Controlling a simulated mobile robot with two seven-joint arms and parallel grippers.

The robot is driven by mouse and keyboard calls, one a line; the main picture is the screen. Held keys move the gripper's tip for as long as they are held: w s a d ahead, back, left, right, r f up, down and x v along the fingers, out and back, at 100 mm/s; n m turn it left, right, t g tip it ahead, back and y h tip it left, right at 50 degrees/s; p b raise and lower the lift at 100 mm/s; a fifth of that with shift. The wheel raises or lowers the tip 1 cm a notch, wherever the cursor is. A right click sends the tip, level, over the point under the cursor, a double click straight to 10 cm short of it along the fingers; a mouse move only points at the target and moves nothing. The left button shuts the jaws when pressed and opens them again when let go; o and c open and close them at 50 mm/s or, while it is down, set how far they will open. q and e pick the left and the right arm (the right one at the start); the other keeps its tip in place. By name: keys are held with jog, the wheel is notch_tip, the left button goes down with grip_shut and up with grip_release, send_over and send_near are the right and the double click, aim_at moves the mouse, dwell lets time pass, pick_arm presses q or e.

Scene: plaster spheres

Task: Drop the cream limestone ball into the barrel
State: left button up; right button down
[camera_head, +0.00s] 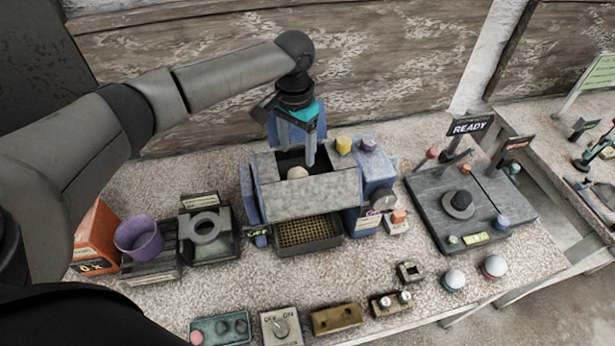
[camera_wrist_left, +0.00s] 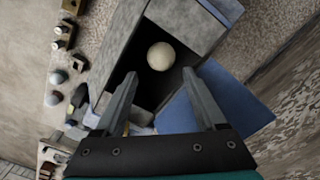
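The cream ball (camera_head: 298,172) shows inside the dark open top of a grey box-shaped container (camera_head: 312,197), which seems to be the barrel, between blue side plates. It also shows in the left wrist view (camera_wrist_left: 160,56), past my fingertips. I cannot tell whether it rests on the container's floor. My left gripper (camera_head: 297,158) points down over the opening, its tips at about rim level. In the left wrist view my left gripper (camera_wrist_left: 160,75) has its fingers wide apart with nothing between them. My right gripper is not in view.
A mesh tray (camera_head: 308,232) sits in front of the container. A purple cup (camera_head: 139,237) and an orange box (camera_head: 97,235) stand at the left. Small parts and two balls line the front edge.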

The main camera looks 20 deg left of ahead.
pick_arm(q)
jog(key=shift+o, duration=1.4)
jog(key=shift+a, duration=0.15)
notch_tip(320, 180, up, 15)
jog(key=shift+r+b, duration=0.15)
jog(key=shift+b, duration=0.7)
